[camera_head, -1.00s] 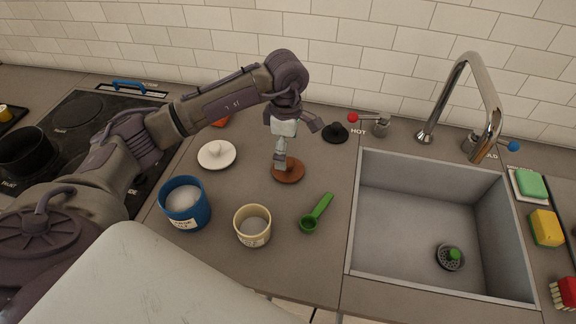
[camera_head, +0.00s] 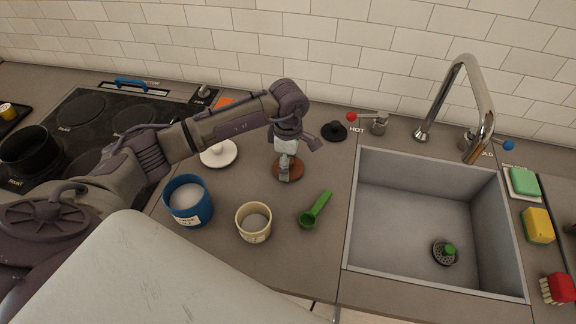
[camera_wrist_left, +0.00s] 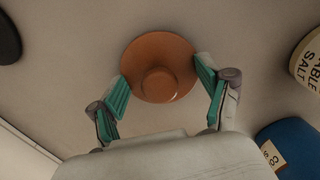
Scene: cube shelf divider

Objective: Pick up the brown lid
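The brown lid (camera_head: 287,171) is a round disc with a knob, lying on the grey counter left of the sink. In the left wrist view the lid (camera_wrist_left: 158,68) is at the top centre with its knob facing the camera. My left gripper (camera_head: 285,176) is just over the lid, pointing down, and covers its middle in the head view. In the wrist view its two fingers (camera_wrist_left: 164,88) are spread apart, one on each side of the lid, with nothing held between them. Whether they touch the rim I cannot tell. My right gripper is not in view.
A white lid (camera_head: 218,153), a blue canister (camera_head: 188,212), a cream cup (camera_head: 253,234) and a green scoop (camera_head: 315,211) stand around the brown lid. A black lid (camera_head: 334,131) lies behind it. The sink (camera_head: 405,215) is to the right, the stove (camera_head: 75,125) to the left.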

